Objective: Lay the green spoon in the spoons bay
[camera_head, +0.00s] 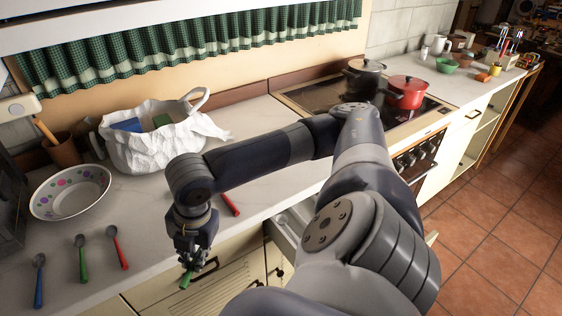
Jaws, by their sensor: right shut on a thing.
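My right gripper (192,258) points down in front of the counter's front edge. It is shut on a green spoon (186,281), of which only a short green handle end shows below the fingers. An open drawer (280,236) shows below the counter to the right of the gripper, mostly hidden behind my right arm. I cannot make out the spoons bay. Another spoon with a green handle (83,262) lies on the counter at the left, between a blue spoon (39,281) and a red spoon (118,248). My left gripper is not in view.
A dotted bowl (70,192), a white bag (150,150) and a utensil pot (63,150) stand on the counter. A red-handled thing (230,203) lies near its edge. A red pot (405,92) and a dark pot (365,78) stand on the stove.

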